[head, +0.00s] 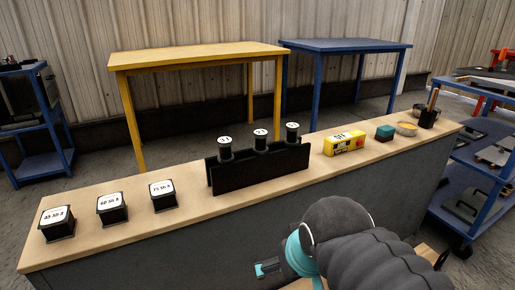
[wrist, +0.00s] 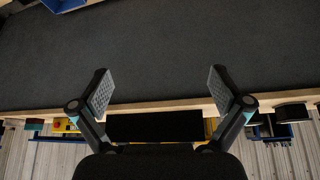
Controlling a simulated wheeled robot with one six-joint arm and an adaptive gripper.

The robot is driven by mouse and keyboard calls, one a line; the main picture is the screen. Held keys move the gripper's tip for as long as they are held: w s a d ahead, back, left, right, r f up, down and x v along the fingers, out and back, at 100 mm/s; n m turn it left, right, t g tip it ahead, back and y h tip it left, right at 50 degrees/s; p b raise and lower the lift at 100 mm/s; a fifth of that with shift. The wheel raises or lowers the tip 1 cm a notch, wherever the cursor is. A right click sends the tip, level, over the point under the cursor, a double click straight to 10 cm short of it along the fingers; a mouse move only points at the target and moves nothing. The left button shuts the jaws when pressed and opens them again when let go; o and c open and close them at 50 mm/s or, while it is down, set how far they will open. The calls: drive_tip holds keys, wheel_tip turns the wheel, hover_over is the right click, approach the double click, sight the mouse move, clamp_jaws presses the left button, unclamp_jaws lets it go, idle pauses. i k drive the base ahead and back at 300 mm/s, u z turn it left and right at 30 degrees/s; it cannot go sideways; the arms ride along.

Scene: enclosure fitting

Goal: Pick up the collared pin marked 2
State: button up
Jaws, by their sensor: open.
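Three dark collared pins with white marked tops stand upright in a row in a black rack (head: 260,172): a left pin (head: 225,150), a middle pin (head: 260,142) and a right pin (head: 292,134). The marks are too small to tell surely which is 2. My gripper (wrist: 160,93) is open and empty in the wrist view, facing the dark front of the bench. In the head view my gripper (head: 268,268) is partly hidden by my arm, low in front of the bench and apart from the pins. The rack also shows in the wrist view (wrist: 155,126).
The wooden bench top (head: 330,172) bears several black blocks with white labels, such as this one (head: 57,222), at the left. Yellow (head: 200,55) and blue (head: 345,45) tables stand behind.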

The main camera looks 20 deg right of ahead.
sight(260, 147)
drive_tip(key=k, duration=0.5)
drive_tip(key=u, duration=3.7)
drive_tip(key=k, duration=1.35)
drive_tip(key=z, duration=1.7)
